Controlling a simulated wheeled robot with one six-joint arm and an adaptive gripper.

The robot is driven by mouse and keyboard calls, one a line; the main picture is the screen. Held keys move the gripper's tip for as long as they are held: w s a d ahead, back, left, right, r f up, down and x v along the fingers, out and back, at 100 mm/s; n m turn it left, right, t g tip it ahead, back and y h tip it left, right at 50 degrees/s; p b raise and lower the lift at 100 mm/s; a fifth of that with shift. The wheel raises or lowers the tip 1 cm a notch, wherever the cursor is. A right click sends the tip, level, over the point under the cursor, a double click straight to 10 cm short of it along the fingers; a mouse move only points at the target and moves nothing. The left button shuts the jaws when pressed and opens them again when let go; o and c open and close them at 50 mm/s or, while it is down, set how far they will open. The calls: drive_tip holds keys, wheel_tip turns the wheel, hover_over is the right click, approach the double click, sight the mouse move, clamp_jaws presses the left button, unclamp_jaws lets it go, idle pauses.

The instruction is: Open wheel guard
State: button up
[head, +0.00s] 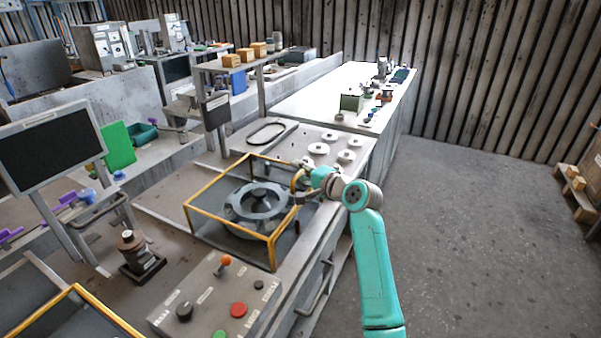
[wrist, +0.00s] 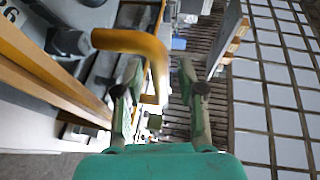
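The wheel guard (head: 213,179) is a yellow-framed box with see-through sides, standing down around a grey finned wheel (head: 258,207) on the bench. My gripper (head: 303,184) is at the guard's right side, near its upper edge. In the wrist view a curved yellow handle (wrist: 130,41) comes in from the left and bends down between the fingers of my gripper (wrist: 160,75). The two fingers stand apart, with a gap visible beside the handle. I cannot tell whether either finger touches it.
A control box (head: 215,300) with an orange-topped lever and coloured buttons is at the front. A screen (head: 50,148) stands at left. Several pale discs (head: 318,149) lie behind the guard. Another yellow frame (head: 75,297) is at lower left.

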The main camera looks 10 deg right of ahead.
clamp_jaws()
drive_tip(key=shift+a, duration=0.1)
